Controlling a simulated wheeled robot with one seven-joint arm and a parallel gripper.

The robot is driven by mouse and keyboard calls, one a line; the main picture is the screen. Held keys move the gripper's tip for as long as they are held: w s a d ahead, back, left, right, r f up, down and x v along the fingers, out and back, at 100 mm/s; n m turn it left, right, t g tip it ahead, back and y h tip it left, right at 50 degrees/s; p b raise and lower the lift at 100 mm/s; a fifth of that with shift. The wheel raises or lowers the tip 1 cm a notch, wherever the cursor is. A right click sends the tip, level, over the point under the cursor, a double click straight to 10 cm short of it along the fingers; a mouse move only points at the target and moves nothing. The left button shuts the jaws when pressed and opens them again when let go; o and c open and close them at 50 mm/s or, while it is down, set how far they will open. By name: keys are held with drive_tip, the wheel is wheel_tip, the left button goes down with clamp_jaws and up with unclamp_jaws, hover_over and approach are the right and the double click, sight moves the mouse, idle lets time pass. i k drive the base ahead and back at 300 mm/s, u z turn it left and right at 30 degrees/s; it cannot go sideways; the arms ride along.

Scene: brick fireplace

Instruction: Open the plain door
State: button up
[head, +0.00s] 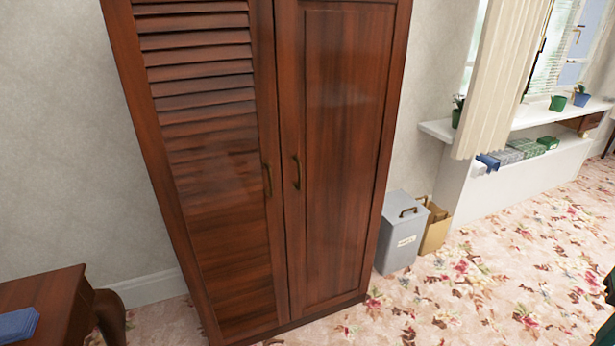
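A tall dark-red wooden wardrobe stands against the wall, with two doors side by side. My gripper is not in view.
A grey lidded bin (400,238) and a brown paper bag (436,230) stand right of the wardrobe. A wooden table (55,295) is at lower left. A window ledge (540,115) with pots runs at upper right. Flowered carpet (490,270) lies clear at right.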

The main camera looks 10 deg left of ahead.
sight(340, 64)
drive_tip(key=z, duration=0.05)
drive_tip(key=i, duration=1)
drive_tip(key=u, duration=0.05)
